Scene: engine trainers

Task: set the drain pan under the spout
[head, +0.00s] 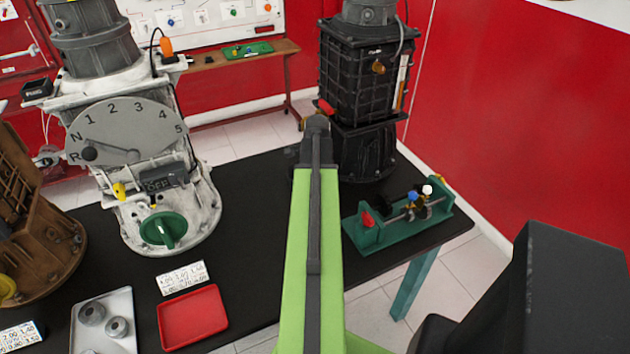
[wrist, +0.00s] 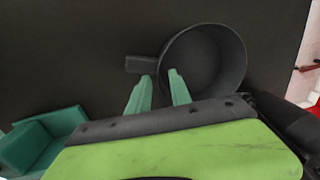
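The drain pan (wrist: 213,62) is a dark round pan with a short block handle (wrist: 140,64) on its left in the wrist view. It rests on the black table. My gripper (wrist: 161,75) is over its near left rim, one green finger outside near the handle and one toward the inside. A gap shows between the fingers; I cannot tell whether they touch the pan. In the head view my arm hides the gripper, and I cannot make out the pan. A brass spout-like fitting (head: 378,67) sticks out of the black engine (head: 360,95) at the back.
A green stand (head: 400,225) with coloured knobs is right of my arm. A grey gearbox trainer (head: 140,150) with a numbered dial stands left. A red tray (head: 192,318) and a grey tray (head: 118,300) lie at front left. Bare black table (head: 245,200) lies left of my arm.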

